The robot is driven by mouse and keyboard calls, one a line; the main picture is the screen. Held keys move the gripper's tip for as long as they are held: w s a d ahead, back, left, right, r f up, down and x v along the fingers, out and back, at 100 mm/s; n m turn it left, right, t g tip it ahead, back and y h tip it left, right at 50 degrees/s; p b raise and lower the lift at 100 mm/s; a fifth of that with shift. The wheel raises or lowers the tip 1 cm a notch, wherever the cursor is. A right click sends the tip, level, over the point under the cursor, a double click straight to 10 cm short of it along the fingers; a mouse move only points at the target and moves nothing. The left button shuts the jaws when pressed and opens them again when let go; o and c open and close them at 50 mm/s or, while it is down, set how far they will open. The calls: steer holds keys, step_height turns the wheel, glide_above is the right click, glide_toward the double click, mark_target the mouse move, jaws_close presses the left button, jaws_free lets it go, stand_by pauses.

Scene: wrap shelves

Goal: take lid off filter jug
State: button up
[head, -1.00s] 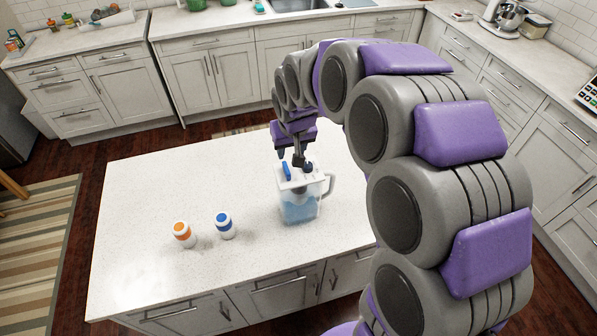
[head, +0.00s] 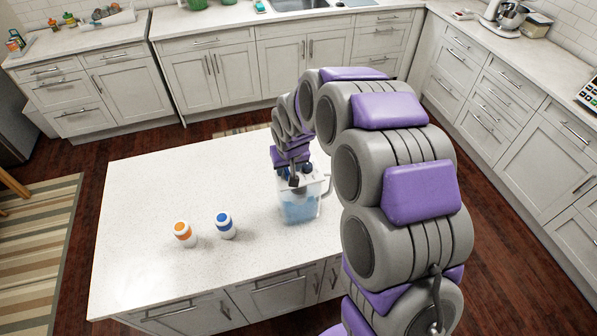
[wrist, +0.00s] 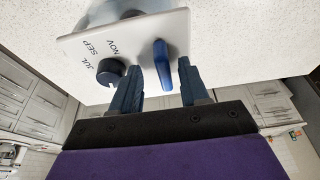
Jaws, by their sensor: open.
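The filter jug (head: 299,210) stands upright on the island top, clear-walled with blue inside and a handle on its right. Its white lid (wrist: 140,42) shows in the wrist view, with month letters, a dark round knob (wrist: 111,72) and a raised blue tab (wrist: 162,66). My gripper (wrist: 160,85) is open, with one dark blue finger on each side of the blue tab.
An orange-labelled white bottle (head: 184,233) and a blue-labelled white bottle (head: 225,225) stand left of the jug on the white island top (head: 150,200). The rest of the top is clear. Counters with cabinets line the back and right.

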steer(key=shift+a, duration=0.5)
steer(key=c, duration=0.3)
steer(key=shift+d, duration=0.35)
jaws_close()
steer(key=shift+a+r, duration=0.15)
steer(key=shift+a, duration=0.1)
